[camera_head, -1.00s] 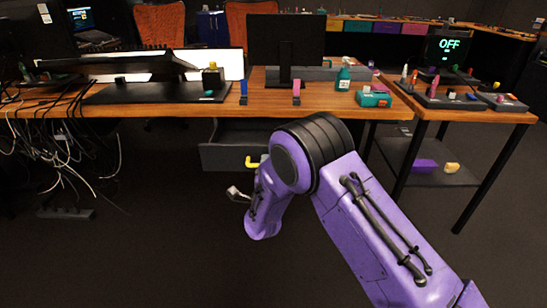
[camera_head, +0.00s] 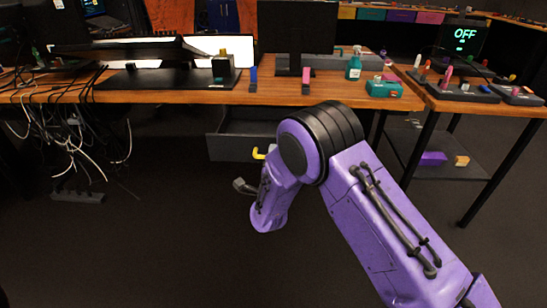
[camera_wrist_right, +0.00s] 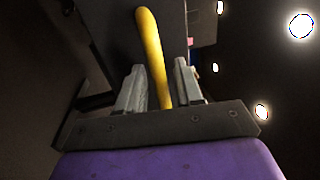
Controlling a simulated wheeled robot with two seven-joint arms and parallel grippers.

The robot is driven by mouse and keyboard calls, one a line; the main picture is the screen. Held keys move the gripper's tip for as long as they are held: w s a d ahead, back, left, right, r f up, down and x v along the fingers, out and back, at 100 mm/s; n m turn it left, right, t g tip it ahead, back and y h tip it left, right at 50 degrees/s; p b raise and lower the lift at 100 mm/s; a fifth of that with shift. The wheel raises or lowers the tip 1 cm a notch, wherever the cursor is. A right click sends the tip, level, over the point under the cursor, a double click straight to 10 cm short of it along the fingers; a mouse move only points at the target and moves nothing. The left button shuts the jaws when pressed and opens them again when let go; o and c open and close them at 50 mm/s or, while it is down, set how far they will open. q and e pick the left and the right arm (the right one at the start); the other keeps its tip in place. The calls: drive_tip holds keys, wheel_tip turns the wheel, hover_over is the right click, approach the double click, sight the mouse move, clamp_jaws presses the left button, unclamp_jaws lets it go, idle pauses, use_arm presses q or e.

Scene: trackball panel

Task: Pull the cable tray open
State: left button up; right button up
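The cable tray (camera_head: 232,148) is a dark grey drawer under the desk, standing partly out so that some of its inside shows. Its yellow handle (camera_head: 259,153) shows at the front, partly hidden by my purple right arm. My right gripper (camera_head: 243,187) is just below and in front of the handle in the head view. In the right wrist view, the handle (camera_wrist_right: 155,55) runs between the two grey fingers of my right gripper (camera_wrist_right: 160,88). The fingers are apart, with gaps beside the handle. Contact with it is not clear. My left gripper is not in view.
The wooden desk (camera_head: 170,97) above carries monitors, a teal box (camera_head: 384,88) and small items. Loose cables (camera_head: 75,150) hang at the left above a power strip (camera_head: 77,196). A side table (camera_head: 470,103) stands at the right. The floor before the tray is clear.

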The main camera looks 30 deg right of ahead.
drive_tip(key=v, duration=1)
drive_tip(key=shift+s+p, duration=0.2)
drive_tip(key=shift+p, duration=0.25)
drive_tip(key=shift+a, duration=0.1)
